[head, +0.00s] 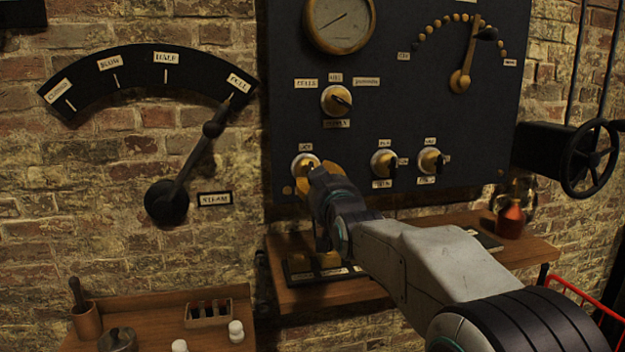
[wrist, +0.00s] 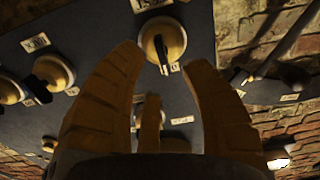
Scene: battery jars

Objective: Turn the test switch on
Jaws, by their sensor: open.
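A row of brass rotary switches with black handles sits low on the dark panel (head: 400,100). The left one (head: 304,162) is partly covered by my gripper (head: 320,182). The middle switch (head: 384,163) and right switch (head: 430,160) are clear of it. The small labels are too blurred to tell surely which is the test switch. In the wrist view my gripper (wrist: 163,58) is open, its fingers apart on either side of the left switch (wrist: 162,42). That switch's black handle is nearly upright in this view. Whether the fingers touch it I cannot tell.
Another rotary switch (head: 336,100) and a gauge (head: 339,22) are higher on the panel, with a brass lever (head: 463,75) at right. A large steam lever (head: 185,175) is on the brick wall at left. A wooden shelf (head: 330,296) is below; a handwheel (head: 590,158) is at right.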

